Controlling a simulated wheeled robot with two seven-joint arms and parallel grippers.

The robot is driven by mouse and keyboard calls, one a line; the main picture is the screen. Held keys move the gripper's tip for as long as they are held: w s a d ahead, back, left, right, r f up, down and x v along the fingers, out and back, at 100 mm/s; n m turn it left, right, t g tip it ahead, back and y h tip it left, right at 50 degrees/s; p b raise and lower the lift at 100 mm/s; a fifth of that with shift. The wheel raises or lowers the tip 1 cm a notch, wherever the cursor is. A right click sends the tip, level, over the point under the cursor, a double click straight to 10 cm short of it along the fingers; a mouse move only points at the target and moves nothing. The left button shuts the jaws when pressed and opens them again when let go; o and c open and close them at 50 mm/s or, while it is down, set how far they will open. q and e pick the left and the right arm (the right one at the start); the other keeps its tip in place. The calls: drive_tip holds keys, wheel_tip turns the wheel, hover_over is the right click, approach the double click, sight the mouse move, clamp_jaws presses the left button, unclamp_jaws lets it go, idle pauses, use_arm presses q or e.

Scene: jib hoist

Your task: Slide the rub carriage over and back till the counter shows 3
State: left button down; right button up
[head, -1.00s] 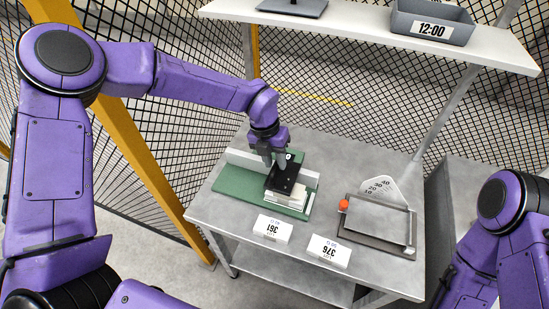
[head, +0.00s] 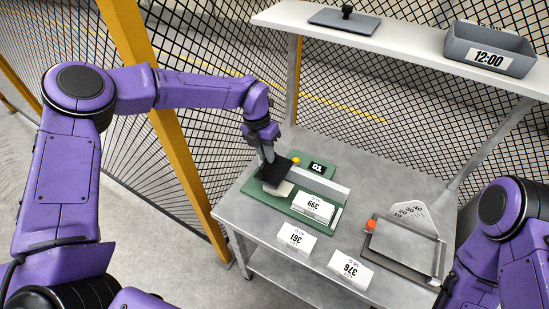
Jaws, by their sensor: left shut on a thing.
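The rub carriage (head: 279,171), a black plate over a pale block, sits at the left end of the green base (head: 245,205) on the bench. My left gripper (head: 267,155) comes down on it from above and is shut on its upper part, whose grip is mostly hidden by the fingers. The counter (head: 317,168) is a small black display behind the base; its white digits look like 01. A white block labelled 399 (head: 313,208) lies on the right part of the base, clear of the carriage. My right arm shows at the right edge, its gripper out of sight.
A yellow knob (head: 296,160) stands beside the counter. White blocks labelled 361 (head: 297,238) and 376 (head: 350,270) lie along the front edge. A grey tray device with a red knob (head: 371,225) is at the right. A shelf (head: 400,43) overhangs the back.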

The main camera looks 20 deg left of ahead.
use_arm(q)
drive_tip(key=shift+w+a, duration=0.25)
drive_tip(key=shift+a, duration=0.9)
drive_tip(key=c, duration=1.2)
unclamp_jaws()
drive_tip(key=shift+a, duration=0.1)
drive_tip(key=shift+c, duration=0.2)
drive_tip(key=shift+o, duration=0.6)
drive_tip(key=shift+a, duration=0.15)
wheel_tip(320, 180, up, 10)
drive_tip(key=a+b, duration=0.2)
drive_tip(key=shift+w+r+b, duration=0.15)
drive_tip(key=shift+w+b, duration=0.05)
drive_tip(key=shift+b, duration=0.15)
